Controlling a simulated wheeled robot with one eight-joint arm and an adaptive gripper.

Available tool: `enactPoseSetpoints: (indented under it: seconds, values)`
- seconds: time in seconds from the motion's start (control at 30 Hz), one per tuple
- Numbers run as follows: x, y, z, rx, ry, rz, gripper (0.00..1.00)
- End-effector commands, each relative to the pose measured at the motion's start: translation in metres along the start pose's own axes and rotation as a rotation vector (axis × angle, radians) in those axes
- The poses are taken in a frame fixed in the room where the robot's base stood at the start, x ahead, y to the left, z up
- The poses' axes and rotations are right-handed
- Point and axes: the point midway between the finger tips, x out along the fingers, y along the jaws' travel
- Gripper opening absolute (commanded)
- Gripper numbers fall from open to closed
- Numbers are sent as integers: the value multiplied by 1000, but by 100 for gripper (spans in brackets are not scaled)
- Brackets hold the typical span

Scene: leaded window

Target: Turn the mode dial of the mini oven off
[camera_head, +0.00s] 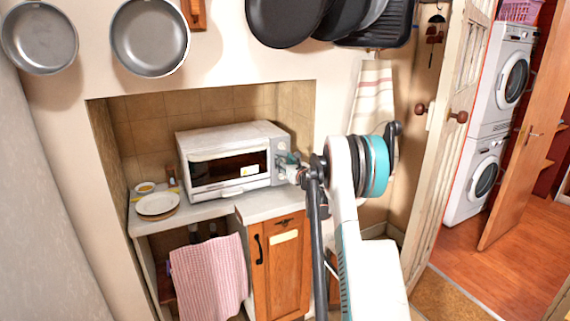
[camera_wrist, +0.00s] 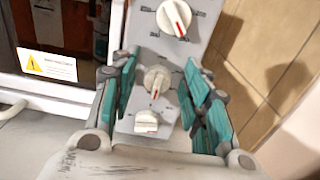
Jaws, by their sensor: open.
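The white mini oven (camera_head: 232,135) stands in the tiled alcove on the counter, its door shut. Its control panel (camera_wrist: 140,65) shows in the wrist view with an upper dial (camera_wrist: 174,17), a middle dial (camera_wrist: 157,80) and a lower knob (camera_wrist: 146,122), all white. The upper and middle dials have red pointer marks. The frames do not show clearly which one is the mode dial. My gripper (camera_wrist: 160,70) is open, its teal fingers on both sides of the middle dial; contact cannot be told. In the head view my gripper (camera_head: 291,168) is at the panel, partly hiding it.
A pink cloth (camera_head: 208,275) hangs below. Pans (camera_head: 150,37) hang above. A wall stands close right of the panel. An open door (camera_head: 455,130) is farther right.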

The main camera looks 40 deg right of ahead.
Motion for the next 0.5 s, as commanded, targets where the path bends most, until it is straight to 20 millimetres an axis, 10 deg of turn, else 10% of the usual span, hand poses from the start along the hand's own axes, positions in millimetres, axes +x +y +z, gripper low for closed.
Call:
enactPoseSetpoints:
  seconds: [0.17, 0.33, 0.5]
  values:
    - [0, 0, 0, 0, 0, 0, 43]
    - [0, 0, 0, 0, 0, 0, 4]
    - [0, 0, 0, -1, 0, 0, 3]
